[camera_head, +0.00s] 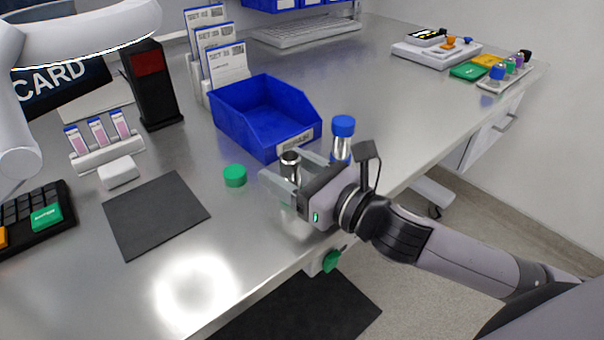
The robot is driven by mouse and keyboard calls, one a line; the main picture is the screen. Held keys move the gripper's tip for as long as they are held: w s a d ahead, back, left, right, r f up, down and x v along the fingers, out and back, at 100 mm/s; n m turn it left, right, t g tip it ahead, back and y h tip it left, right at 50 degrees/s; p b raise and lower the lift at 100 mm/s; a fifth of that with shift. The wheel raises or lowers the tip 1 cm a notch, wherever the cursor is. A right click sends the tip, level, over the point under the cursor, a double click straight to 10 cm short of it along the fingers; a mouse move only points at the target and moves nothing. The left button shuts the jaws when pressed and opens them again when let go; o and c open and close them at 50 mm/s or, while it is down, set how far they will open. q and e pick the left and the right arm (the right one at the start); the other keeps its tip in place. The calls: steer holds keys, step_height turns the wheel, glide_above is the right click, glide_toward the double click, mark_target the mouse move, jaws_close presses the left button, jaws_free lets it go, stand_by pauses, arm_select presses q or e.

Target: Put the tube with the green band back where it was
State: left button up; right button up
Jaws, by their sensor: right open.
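My right gripper (290,178) is open near the table's front edge. Its fingers are on either side of a dark-topped metallic cylinder (290,160), whose lower part is partly hidden by the near finger. I cannot tell whether the fingers touch it. A green cap-like piece (234,176) lies on the table left of the gripper. I cannot clearly make out a green band on any tube. My left gripper is not in view.
A blue bin (225,117) stands behind the gripper. A white rack (92,160) with several labelled pieces and a dark mat (150,218) are at left. A tray of small coloured-cap vials (495,86) is at far right. The table's middle right is clear.

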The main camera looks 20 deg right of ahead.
steer(key=shift+s+d, duration=0.15)
steer(key=shift+s, duration=0.05)
steer(key=b+v, duration=0.2)
steer(key=v, duration=0.7)
steer(key=shift+r, duration=0.15)
steer(key=shift+s+d+r+p, duration=0.15)
steer(key=shift+s+p, duration=0.1)
steer(key=shift+p, duration=0.35)
steer(key=shift+p+v, duration=0.55)
steer(key=shift+v, duration=0.4)
steer(key=shift+s, duration=0.1)
